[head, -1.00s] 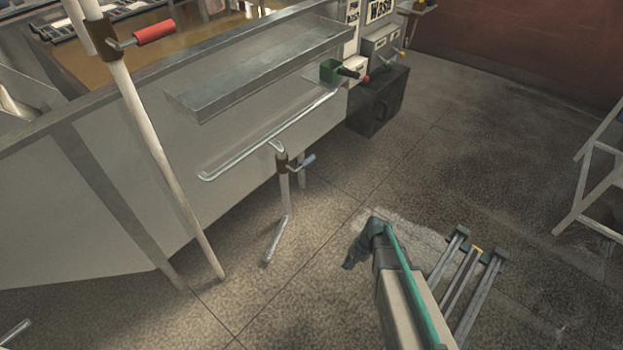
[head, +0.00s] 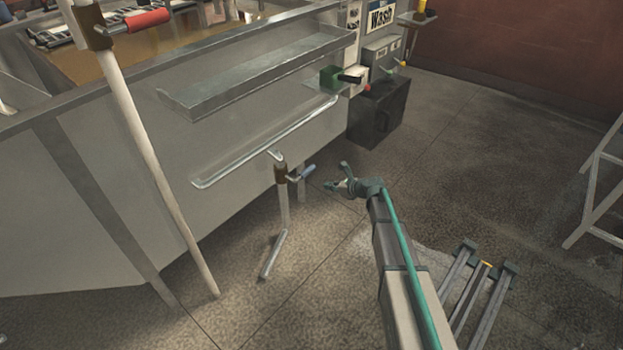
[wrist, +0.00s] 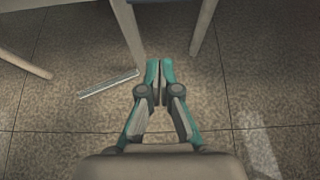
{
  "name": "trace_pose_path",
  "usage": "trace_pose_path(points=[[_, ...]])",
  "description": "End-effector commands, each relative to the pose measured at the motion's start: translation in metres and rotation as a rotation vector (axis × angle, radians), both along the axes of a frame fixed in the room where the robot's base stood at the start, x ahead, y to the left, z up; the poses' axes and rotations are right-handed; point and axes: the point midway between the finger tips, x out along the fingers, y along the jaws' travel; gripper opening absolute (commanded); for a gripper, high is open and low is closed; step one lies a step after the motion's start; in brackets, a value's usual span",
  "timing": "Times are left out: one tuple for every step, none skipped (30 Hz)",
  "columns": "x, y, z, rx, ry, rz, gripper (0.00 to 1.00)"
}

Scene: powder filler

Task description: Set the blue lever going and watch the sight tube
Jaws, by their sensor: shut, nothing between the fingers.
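The blue lever (head: 308,171) sticks out to the right from a brown valve (head: 281,173) on a thin upright pipe beside the grey tank. A long, pale, shiny tube (head: 265,144) runs along the tank side above the valve; I cannot tell whether it is the sight tube. My gripper (head: 335,184) is just right of the lever in the head view, apart from it in the picture. Its fingers also show in the wrist view (wrist: 159,72), shut with nothing between them. The wrist view does not clearly show the lever.
A red-handled lever (head: 146,20) sits on a tall pale pipe at the left. A metal trough (head: 255,78) and a green-bodied valve (head: 339,79) are on the tank side. A dark box (head: 378,112) stands behind.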

Motion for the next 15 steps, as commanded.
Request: trace_pose_path(points=[[-0.0003, 0.0, -0.0003, 0.001, 0.003, -0.001, 0.0], [-0.0003, 0.0, -0.0003, 0.002, 0.004, -0.001, 0.0], [-0.0004, 0.0, -0.0003, 0.001, 0.003, -0.001, 0.0], [-0.0004, 0.0, -0.0003, 0.001, 0.003, -0.001, 0.0], [-0.0004, 0.0, -0.0004, 0.001, 0.003, -0.001, 0.0], [-0.0005, 0.0, -0.0004, 0.001, 0.002, 0.0, 0.0], [-0.0005, 0.0, -0.0004, 0.001, 0.002, 0.0, 0.0], [-0.0005, 0.0001, -0.0006, 0.001, 0.002, 0.0, 0.0], [-0.0003, 0.0002, -0.0008, -0.001, 0.002, 0.0, 0.0], [-0.0001, 0.0005, -0.0011, -0.001, 0.003, 0.001, 0.0], [0.0004, 0.0011, -0.0016, -0.001, 0.003, 0.001, 0.0], [0.0013, 0.0021, -0.0026, -0.001, 0.003, 0.001, 0.0], [0.0024, 0.0033, -0.0037, -0.001, 0.002, 0.002, 0.0], [0.0037, 0.0049, -0.005, -0.001, 0.002, 0.002, 0.0], [0.0058, 0.0075, -0.0072, -0.001, 0.002, 0.002, 0.0]])
